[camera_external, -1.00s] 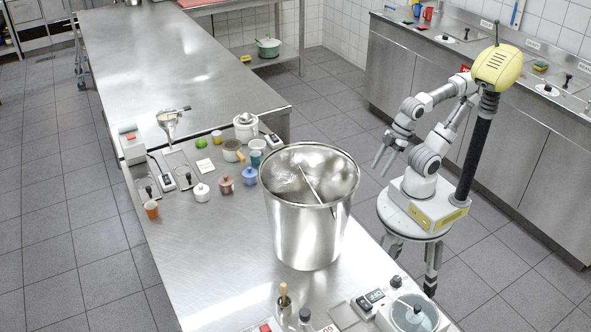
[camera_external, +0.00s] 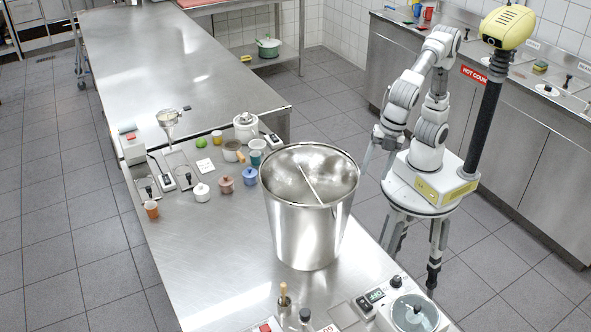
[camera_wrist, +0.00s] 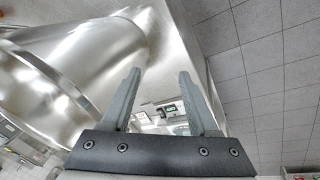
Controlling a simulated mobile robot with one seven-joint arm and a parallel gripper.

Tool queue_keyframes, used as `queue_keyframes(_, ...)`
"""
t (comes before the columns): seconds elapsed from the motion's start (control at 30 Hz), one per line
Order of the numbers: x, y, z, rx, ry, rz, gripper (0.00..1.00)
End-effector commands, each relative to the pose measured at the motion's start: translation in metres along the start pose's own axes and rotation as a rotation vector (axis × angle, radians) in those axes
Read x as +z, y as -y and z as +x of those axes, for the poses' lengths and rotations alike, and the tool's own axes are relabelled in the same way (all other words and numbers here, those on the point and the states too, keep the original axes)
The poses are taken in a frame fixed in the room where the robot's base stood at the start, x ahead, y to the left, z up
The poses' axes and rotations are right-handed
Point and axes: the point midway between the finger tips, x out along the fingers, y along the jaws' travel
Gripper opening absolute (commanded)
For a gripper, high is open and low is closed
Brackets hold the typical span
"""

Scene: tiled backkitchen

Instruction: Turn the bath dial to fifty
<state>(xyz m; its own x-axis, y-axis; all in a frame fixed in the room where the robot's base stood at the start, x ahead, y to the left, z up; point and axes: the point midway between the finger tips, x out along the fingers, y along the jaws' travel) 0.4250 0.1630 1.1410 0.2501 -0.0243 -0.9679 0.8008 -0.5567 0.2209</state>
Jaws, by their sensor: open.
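The bath (camera_external: 415,313), a white unit with a round steel basin, stands at the bottom right of the near counter in the external view. A control box with a green-lit display (camera_external: 375,295) sits beside it, with dark knobs near; a dark knob (camera_external: 396,281) is at the bath's back edge. Dial marks are too small to read. My gripper (camera_external: 377,165) is open and empty, fingers down, beyond the counter's right edge and well away from the bath. In the wrist view, a small display (camera_wrist: 168,111) shows between the open fingers (camera_wrist: 160,72).
A tall steel pot (camera_external: 308,225) stands on the counter between my gripper and the left-hand items, filling the left of the wrist view. Small jars, cups and switch boxes stand farther left. The tiled floor (camera_external: 345,115) beside me is clear.

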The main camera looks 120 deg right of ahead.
Motion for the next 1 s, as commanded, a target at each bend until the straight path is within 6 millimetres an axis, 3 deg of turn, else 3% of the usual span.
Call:
queue_keyframes(0.03,-0.023,-0.001,-0.01,-0.019,0.008,-0.066,0.61)
queue_keyframes(0.2,-0.086,0.007,-0.013,-0.073,0.025,-0.276,0.61)
queue_keyframes(0.5,-0.18,0.041,-0.002,-0.185,0.032,-0.606,0.61)
queue_keyframes(0.7,-0.214,0.064,0.011,-0.242,0.028,-0.743,0.61)
queue_keyframes(1.0,-0.222,0.075,0.03,-0.261,0.028,-0.789,0.61)
